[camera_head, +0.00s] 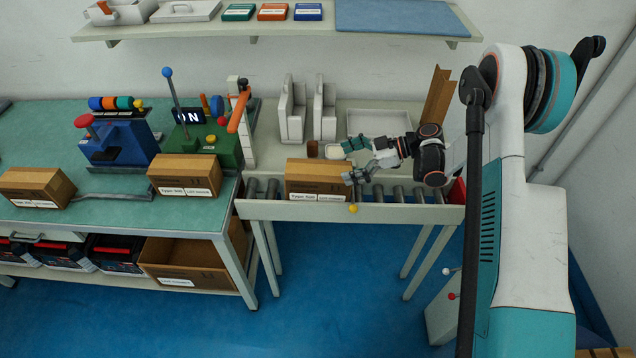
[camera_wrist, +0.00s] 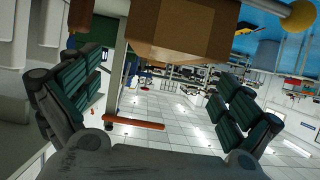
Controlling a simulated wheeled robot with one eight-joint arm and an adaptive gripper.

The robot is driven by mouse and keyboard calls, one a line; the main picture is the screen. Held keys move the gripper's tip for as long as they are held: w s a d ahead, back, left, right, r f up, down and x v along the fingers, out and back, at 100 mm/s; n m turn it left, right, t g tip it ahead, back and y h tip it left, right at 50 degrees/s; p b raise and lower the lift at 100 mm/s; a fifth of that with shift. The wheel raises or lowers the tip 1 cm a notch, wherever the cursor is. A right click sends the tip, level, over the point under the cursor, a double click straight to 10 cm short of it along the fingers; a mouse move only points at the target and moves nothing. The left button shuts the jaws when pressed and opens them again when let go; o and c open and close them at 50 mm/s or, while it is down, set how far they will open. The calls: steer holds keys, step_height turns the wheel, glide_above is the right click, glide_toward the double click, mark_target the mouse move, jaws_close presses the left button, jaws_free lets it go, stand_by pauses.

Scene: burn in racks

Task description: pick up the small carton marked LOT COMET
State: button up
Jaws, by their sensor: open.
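Three small brown cartons with white labels show in the head view: one at the far left of the green bench (camera_head: 37,183), one at its right end (camera_head: 183,170), and one on the roller conveyor (camera_head: 316,173). The label print is too small to read surely, so I cannot tell which says LOT COMET. My gripper (camera_head: 352,161) is open and empty at the right end of the conveyor carton. In the wrist view this carton (camera_wrist: 185,28) is at the top, and my gripper's spread fingers (camera_wrist: 155,95) are at left and right, with nothing between them.
Behind the conveyor carton stand white upright holders (camera_head: 293,115) and a small brown-topped jar (camera_head: 312,149). A yellow knob (camera_head: 352,208) sticks out at the conveyor's front. A larger open box (camera_head: 180,260) is on the lower shelf. Rollers right of the carton are bare.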

mark_target(320, 170)
steer(key=x, duration=0.3)
steer(key=shift+a, duration=0.25)
steer(key=x, duration=0.1)
steer(key=b+x, duration=0.1)
steer(key=x, duration=0.1)
steer(key=b+x, duration=0.1)
steer(key=x, duration=0.1)
steer(key=shift+s+a, duration=0.15)
steer(key=shift+s, duration=0.15)
steer(key=c, duration=2.2)
steer(key=shift+o, duration=0.2)
